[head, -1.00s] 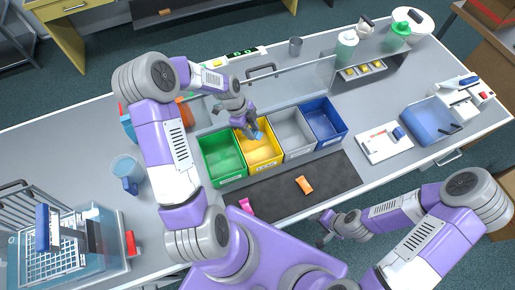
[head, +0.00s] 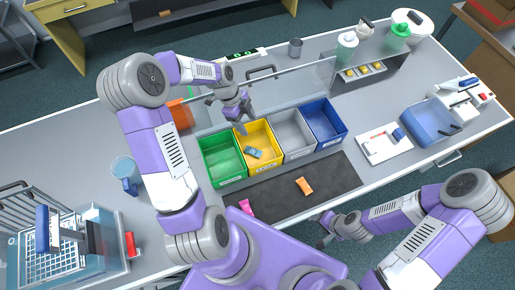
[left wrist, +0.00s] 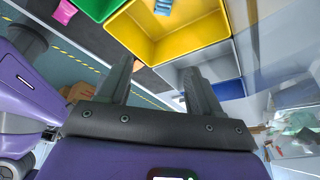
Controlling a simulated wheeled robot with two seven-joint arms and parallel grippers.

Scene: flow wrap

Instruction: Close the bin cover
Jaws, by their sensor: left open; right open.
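The bin cover (head: 300,92) is a clear panel with a dark handle (head: 262,72), standing raised behind the row of bins. The bins are green (head: 222,168), yellow (head: 265,166), grey (head: 298,149) and blue (head: 328,132), all uncovered. A small blue packet (head: 254,152) lies in the yellow bin; it also shows in the left wrist view (left wrist: 163,7). My left gripper (head: 243,130) is open and empty above the back edge of the yellow bin, in front of the cover. My right gripper (head: 322,240) is open near the table's front edge, away from the bins.
An orange packet (head: 304,186) and a pink packet (head: 246,207) lie on the dark mat (head: 285,203) in front of the bins. A blue tray (head: 432,121) and a white board (head: 384,145) stand to the right. An orange object (head: 180,113) stands left of the cover.

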